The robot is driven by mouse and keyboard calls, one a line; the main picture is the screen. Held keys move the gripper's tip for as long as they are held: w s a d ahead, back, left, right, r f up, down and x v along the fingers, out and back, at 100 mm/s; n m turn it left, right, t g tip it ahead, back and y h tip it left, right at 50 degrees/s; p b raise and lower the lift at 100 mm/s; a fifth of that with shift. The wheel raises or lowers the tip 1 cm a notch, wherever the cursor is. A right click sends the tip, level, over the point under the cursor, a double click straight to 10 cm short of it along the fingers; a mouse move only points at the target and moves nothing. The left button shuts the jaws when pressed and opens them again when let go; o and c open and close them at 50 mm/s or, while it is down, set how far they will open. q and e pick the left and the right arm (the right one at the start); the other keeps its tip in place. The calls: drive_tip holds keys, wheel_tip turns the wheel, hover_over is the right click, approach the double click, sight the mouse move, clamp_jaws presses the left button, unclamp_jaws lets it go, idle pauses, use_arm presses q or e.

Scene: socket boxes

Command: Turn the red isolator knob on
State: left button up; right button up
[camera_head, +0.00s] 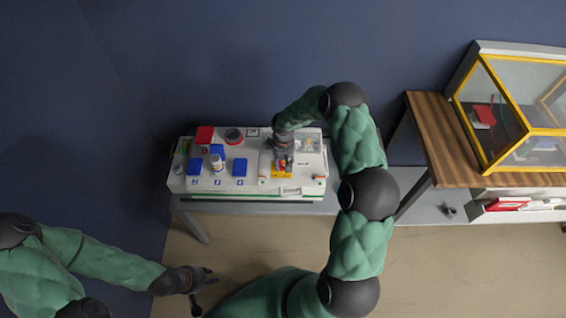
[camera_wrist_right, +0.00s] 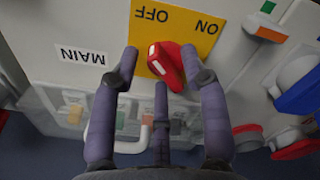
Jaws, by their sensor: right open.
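The red isolator knob (camera_wrist_right: 170,66) sits on a yellow plate (camera_wrist_right: 178,28) printed OFF and ON, which appear upside down in the right wrist view. White marks show on the knob's left side; I cannot tell which label it points to. My right gripper (camera_wrist_right: 159,54) is open, with one finger on each side of the knob and a third finger below it. I cannot tell whether any finger touches it. In the head view my right gripper (camera_head: 283,158) is above the yellow plate (camera_head: 287,175) and mostly hides the knob. My left gripper (camera_head: 206,283) is open and empty, away from the panel.
The white socket panel (camera_head: 219,190) stands on a grey bench (camera_head: 260,206). Blue socket covers (camera_head: 239,167) and red sockets (camera_head: 205,135) are left of the knob. A MAIN label (camera_wrist_right: 83,55) and a clear cover (camera_wrist_right: 60,100) are beside it. A wooden table (camera_head: 432,135) stands right.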

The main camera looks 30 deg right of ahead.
clamp_jaws()
drive_tip(key=shift+m, duration=0.3)
drive_tip(key=m+b, duration=0.2)
drive_tip(key=m, duration=0.1)
drive_tip(key=shift+s+a+m, duration=0.1)
drive_tip(key=shift+a+m, duration=0.05)
drive_tip(key=shift+m, duration=0.15)
drive_tip(key=m+b, duration=0.2)
drive_tip(key=m, duration=0.2)
drive_tip(key=shift+a+m, duration=0.1)
drive_tip(key=shift+m, duration=0.2)
drive_tip(key=m+b, duration=0.2)
drive_tip(key=m, duration=0.2)
drive_tip(key=shift+a+m, duration=0.15)
drive_tip(key=shift+m, duration=0.15)
drive_tip(key=shift+a+m+b, duration=0.1)
drive_tip(key=shift+m+b, duration=0.55)
drive_tip(key=shift+m, duration=1.55)
